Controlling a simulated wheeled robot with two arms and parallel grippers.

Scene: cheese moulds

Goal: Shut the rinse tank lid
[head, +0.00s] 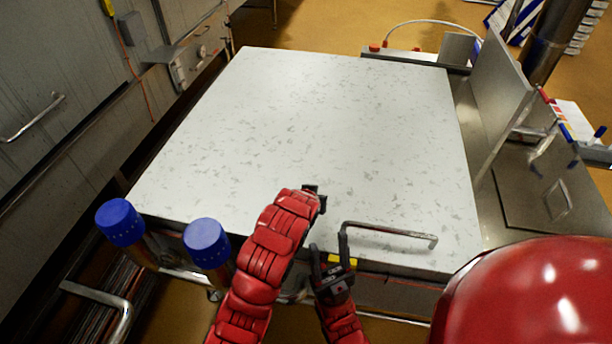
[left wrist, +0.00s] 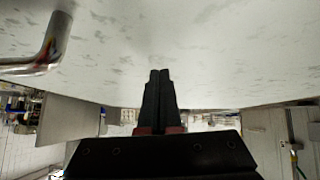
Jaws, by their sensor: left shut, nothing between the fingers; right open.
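The large pale speckled lid (head: 300,130) fills the middle of the head view. It looks flat or nearly so; I cannot tell whether it is fully seated. A steel bar handle (head: 390,230) sits near its front edge, and also shows in the left wrist view (left wrist: 35,62). My left gripper (head: 317,192) is at the lid's front part, left of the handle, mostly hidden by its arm. Its fingers (left wrist: 160,75) are shut and empty, pointing towards the lid surface; contact is unclear. My right gripper (head: 328,243) is open and empty at the front edge, by the handle's left end.
Two blue-capped posts (head: 207,243) stand at the lid's front left. A grey wall (head: 60,100) with pipes runs along the left. An upright steel panel (head: 500,90) and a steel surface with a handled plate (head: 525,200) are on the right. Orange floor (head: 300,25) lies behind.

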